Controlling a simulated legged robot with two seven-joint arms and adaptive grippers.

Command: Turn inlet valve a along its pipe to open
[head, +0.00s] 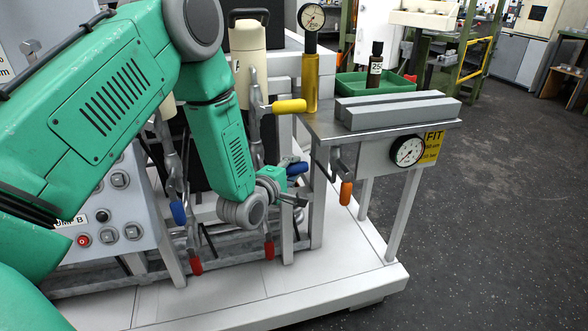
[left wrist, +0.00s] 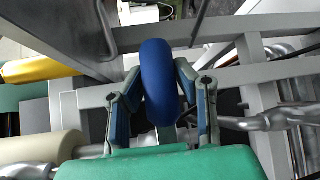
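A blue valve handle (head: 297,168) sits by the pipework under the right table, beside my left gripper (head: 293,186). In the left wrist view this blue handle (left wrist: 159,80) lies between the two fingers of my left gripper (left wrist: 160,92). The fingers stand apart on either side of it, close to its sides, and I see no clear grip. A second blue handle (head: 178,212) hangs at the left by the control box. I see no label that tells which one is inlet valve a. My right gripper is not in view.
Red handles (head: 196,265) hang low on the pipes. A yellow handle (head: 289,106) and an orange handle (head: 346,194) are nearby. A steel table (head: 318,124) with a gauge (head: 408,151) stands at the right. Frame posts crowd the gripper; the floor at right is clear.

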